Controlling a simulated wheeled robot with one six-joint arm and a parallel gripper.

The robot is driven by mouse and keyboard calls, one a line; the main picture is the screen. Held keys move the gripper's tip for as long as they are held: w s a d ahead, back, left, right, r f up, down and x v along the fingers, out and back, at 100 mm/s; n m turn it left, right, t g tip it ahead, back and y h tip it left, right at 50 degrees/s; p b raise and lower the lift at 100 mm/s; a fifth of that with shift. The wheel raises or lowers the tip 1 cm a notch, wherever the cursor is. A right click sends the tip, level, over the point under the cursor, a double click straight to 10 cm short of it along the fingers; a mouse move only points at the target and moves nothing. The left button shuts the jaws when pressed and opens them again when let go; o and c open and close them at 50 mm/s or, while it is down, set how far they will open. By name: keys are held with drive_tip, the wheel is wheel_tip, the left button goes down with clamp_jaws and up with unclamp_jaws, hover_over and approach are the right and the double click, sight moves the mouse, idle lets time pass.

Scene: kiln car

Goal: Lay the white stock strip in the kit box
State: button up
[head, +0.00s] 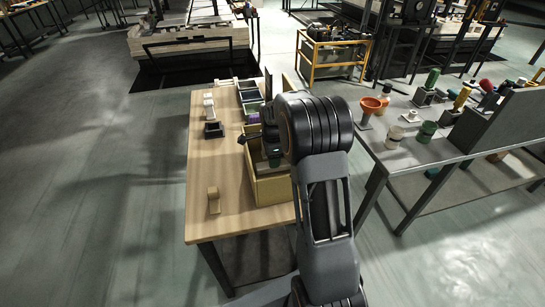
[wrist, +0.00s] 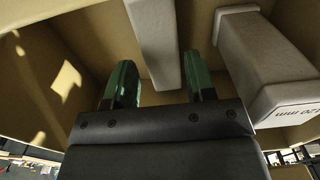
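The kit box (head: 272,192) is a tan open box on the wooden table, and my gripper (head: 273,160) reaches down into it. In the wrist view the box's tan inner walls (wrist: 75,40) surround my gripper (wrist: 160,85). Its two green-tipped fingers stand apart. The white stock strip (wrist: 155,40), a long pale bar, lies inside the box, its near end between the fingers with gaps showing beside it. In the head view my arm hides the strip.
A larger white block (wrist: 265,60) with printed lettering stands in the box, right of the fingers. On the wooden table (head: 225,170) are a small tan block (head: 213,200), a dark tray (head: 214,130) and several bins behind. A grey bench (head: 400,160) with coloured parts is at right.

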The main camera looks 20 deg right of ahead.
drive_tip(key=shift+o, duration=1.4)
drive_tip(key=shift+r, duration=0.1)
wheel_tip(320, 180, up, 12)
drive_tip(key=p, duration=0.1)
drive_tip(key=s+a+n+t, duration=0.1)
drive_tip(key=s+a+n, duration=0.4)
drive_tip(key=s+n, duration=0.5)
drive_tip(key=s+a+n+t, duration=0.2)
drive_tip(key=s+a+n, duration=0.4)
drive_tip(key=s+n, duration=0.4)
drive_tip(key=shift+s, duration=1)
